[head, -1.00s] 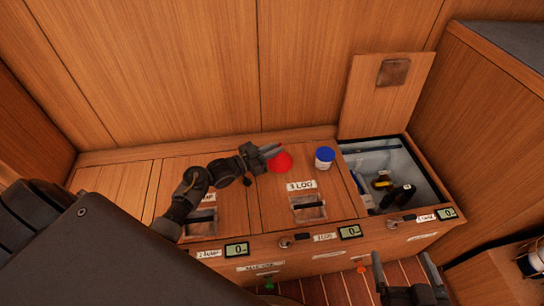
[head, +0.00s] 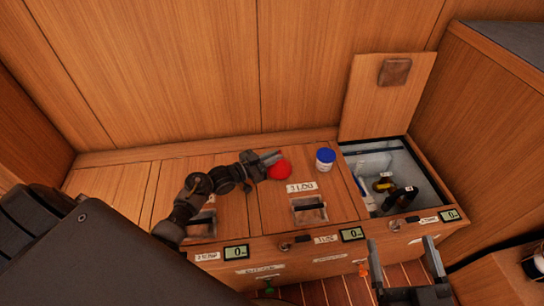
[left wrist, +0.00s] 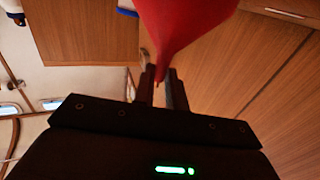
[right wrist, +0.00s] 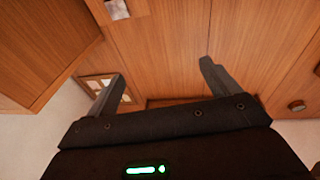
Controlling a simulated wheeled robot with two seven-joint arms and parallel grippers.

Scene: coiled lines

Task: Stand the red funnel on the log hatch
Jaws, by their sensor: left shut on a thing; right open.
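The red funnel (head: 280,170) is over the back part of the log hatch (head: 275,205), the wooden panel labelled "3 LOG". My left gripper (head: 270,157) is shut on the funnel. In the left wrist view, the funnel (left wrist: 188,25) has its narrow spout between the left fingers (left wrist: 163,85), with the wide part beyond them. I cannot tell whether the funnel touches the hatch. My right gripper (head: 402,243) is open and empty, in front of the bench's right side. Its spread fingers also show in the right wrist view (right wrist: 162,75).
A white jar with a blue lid (head: 325,160) stands close right of the funnel. Further right, an open compartment (head: 355,150) holds several items, its lid (head: 385,100) raised against the wall. The hatch has a recessed handle (head: 309,210) near its front. Wooden walls enclose the bench.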

